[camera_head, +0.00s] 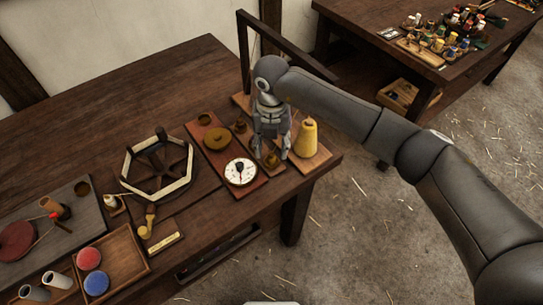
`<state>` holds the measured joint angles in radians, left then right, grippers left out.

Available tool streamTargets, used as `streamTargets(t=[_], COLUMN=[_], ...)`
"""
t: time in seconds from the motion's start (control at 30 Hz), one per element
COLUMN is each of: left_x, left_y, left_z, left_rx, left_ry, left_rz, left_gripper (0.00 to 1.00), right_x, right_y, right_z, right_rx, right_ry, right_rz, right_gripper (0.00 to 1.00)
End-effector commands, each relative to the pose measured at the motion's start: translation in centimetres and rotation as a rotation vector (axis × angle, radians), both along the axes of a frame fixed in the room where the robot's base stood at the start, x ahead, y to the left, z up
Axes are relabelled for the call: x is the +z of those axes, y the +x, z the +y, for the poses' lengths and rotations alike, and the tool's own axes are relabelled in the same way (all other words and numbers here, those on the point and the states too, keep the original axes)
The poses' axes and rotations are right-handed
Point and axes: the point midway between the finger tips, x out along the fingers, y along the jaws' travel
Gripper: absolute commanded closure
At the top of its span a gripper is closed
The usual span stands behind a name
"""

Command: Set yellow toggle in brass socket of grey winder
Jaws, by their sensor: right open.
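My right gripper (271,154) points down over the table's right end, its two fingers apart. A small brass-coloured piece (271,161) shows between or behind the fingertips; I cannot tell whether they touch it. A grey board (85,219), which looks like the grey winder, lies at the far left with a dark red disc (17,240) and a wooden cylinder on it. A small yellow piece (145,232) by the hexagonal frame may be the yellow toggle. My left gripper is out of view.
A yellow cone (307,139) stands close right of my gripper. A red board (219,155) with a white dial (240,171) lies to its left. The hexagonal frame (157,169) and a tray (122,257) with red and blue balls stand between there and the grey board. The table's back left is clear.

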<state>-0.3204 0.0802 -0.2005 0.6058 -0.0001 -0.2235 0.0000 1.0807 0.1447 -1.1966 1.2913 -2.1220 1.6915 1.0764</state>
Motion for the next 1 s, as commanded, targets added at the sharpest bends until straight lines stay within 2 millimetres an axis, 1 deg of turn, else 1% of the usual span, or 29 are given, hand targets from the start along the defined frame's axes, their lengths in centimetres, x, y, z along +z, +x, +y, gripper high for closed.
streamTargets(t=[0.03,0.1,0.2,0.23,0.37,0.5,0.57,0.7,0.83,0.93,0.97,1.0], left_x=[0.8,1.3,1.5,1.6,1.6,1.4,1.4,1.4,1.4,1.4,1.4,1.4], left_y=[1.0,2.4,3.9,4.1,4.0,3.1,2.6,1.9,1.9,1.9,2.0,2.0], left_z=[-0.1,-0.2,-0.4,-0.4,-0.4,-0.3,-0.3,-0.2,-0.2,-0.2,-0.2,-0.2], left_rx=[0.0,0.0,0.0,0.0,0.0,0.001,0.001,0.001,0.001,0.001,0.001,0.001], left_ry=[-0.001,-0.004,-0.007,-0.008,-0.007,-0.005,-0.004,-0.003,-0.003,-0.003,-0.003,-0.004], left_rz=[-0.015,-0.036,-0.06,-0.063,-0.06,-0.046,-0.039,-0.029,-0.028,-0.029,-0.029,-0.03], left_gripper=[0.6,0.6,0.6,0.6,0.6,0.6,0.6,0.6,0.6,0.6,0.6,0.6], right_x=[-0.6,-1.7,-3.1,-3.3,-3.8,-3.8,-3.8,-3.8,-3.8,-3.8,-3.8,-3.8], right_y=[-0.1,-0.1,0.0,0.0,0.1,0.1,0.1,0.1,0.1,0.1,0.1,0.1], right_z=[0.0,0.0,0.0,0.0,0.0,0.0,0.0,0.0,0.0,0.0,0.0,0.0], right_rx=[-0.001,0.0,-0.001,0.0,0.001,0.001,0.001,0.001,0.001,0.001,0.001,0.001], right_ry=[-0.002,-0.001,-0.001,-0.001,0.0,0.0,0.0,0.0,0.0,0.0,0.0,0.0], right_rz=[0.005,0.005,0.004,0.003,0.0,0.0,0.0,0.001,0.001,0.0,0.0,0.0], right_gripper=[0.54,0.54,0.54,0.54,0.54,0.54,0.61,0.79,0.95,0.95,0.98,0.98])
